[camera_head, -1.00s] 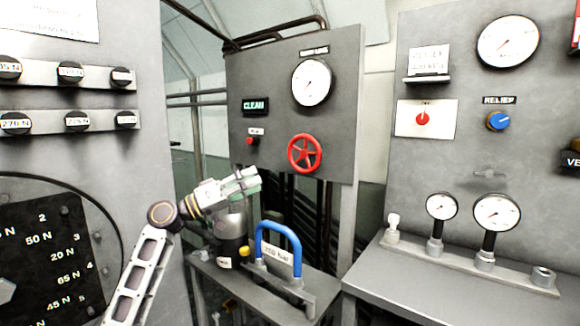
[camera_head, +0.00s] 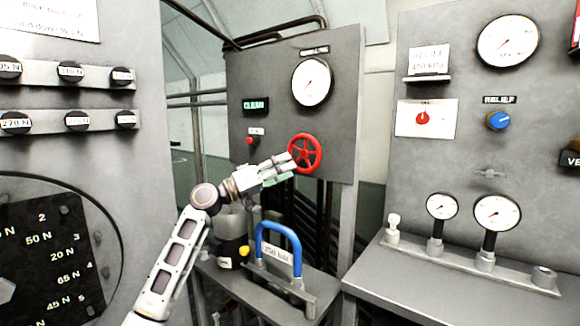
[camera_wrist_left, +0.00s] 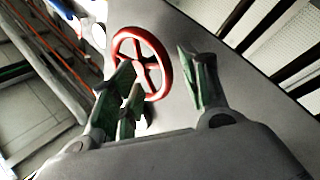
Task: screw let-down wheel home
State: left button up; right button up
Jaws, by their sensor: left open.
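The red let-down wheel (camera_head: 305,152) is a spoked handwheel on the lower part of the grey middle panel. It also shows in the left wrist view (camera_wrist_left: 163,62), beyond and between my open fingers. My left gripper (camera_head: 286,166) is just in front of the wheel's lower left side in the head view, and its fingertips overlap the rim there. In the left wrist view my left gripper (camera_wrist_left: 160,78) is open with nothing between its fingers. I cannot tell whether a fingertip touches the rim. My right gripper is not in view.
A round gauge (camera_head: 312,81) sits above the wheel, with a lit CLEAN sign (camera_head: 255,104) and a red button (camera_head: 250,142) to the left. A pump with a blue handle (camera_head: 278,232) stands below. A bench with gauges (camera_head: 400,262) is at the right.

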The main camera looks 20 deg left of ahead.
pick_arm(q)
jog(key=shift+x, duration=1.25)
grip_shut()
